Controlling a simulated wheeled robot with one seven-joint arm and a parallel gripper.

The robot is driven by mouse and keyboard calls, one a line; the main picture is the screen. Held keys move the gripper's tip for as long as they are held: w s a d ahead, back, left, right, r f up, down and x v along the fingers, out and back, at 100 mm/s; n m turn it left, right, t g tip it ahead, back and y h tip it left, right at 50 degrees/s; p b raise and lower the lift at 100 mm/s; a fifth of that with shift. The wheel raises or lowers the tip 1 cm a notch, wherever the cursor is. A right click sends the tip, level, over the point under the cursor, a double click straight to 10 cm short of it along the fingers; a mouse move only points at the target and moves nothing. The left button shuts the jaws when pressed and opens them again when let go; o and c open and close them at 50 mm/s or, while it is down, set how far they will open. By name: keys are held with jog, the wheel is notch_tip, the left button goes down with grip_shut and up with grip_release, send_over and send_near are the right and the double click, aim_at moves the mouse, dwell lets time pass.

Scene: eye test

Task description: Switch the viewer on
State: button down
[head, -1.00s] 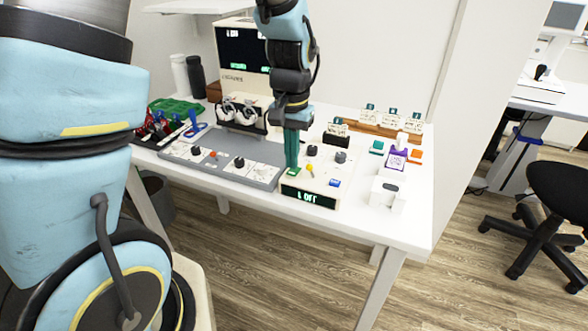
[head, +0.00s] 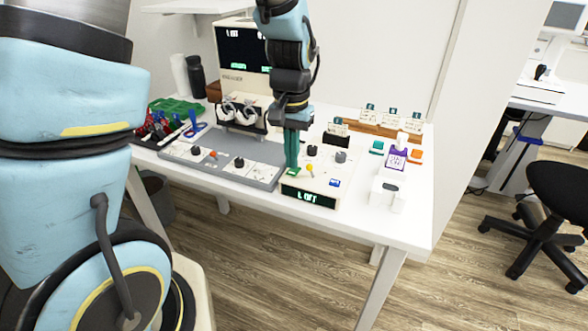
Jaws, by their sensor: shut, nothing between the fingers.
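A cream control box (head: 318,185) stands near the table's front edge, with a dark display (head: 307,197) that seems to read "L OFF" in green. On its top are a green button (head: 293,171), a yellow-topped lever (head: 310,170), a blue button (head: 335,183) and dark knobs (head: 341,157). My gripper (head: 291,163) is shut and empty, pointing down at the green button. Whether its tips touch the button cannot be told. Behind stands a cream monitor (head: 231,77) with a dark screen, small white text and green marks, partly hidden by my arm.
A grey panel (head: 262,175) with knobs lies left of the box. A goggle-like device (head: 240,112) stands behind it. A purple-framed card (head: 396,158) and a white block (head: 388,192) are at right.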

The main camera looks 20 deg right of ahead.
aim_at(292, 172)
jog(key=shift+f+b, duration=0.55)
jog(key=shift+f, duration=0.35)
jog(key=shift+r, duration=0.1)
dwell(0.3)
notch_tip(292, 172, up, 7)
jog(key=p, duration=0.6)
dwell(0.5)
jog(key=a+r+n, duration=0.2)
jog(key=a+n, duration=0.1)
jog(key=a, duration=0.9)
jog(key=w+a+r+n+t, duration=0.1)
jog(key=a+n, duration=0.3)
jog(key=a, duration=0.9)
jog(key=shift+a+r+t, duration=0.2)
jog(key=shift+r+t, duration=0.1)
jog(key=shift+r, duration=0.25)
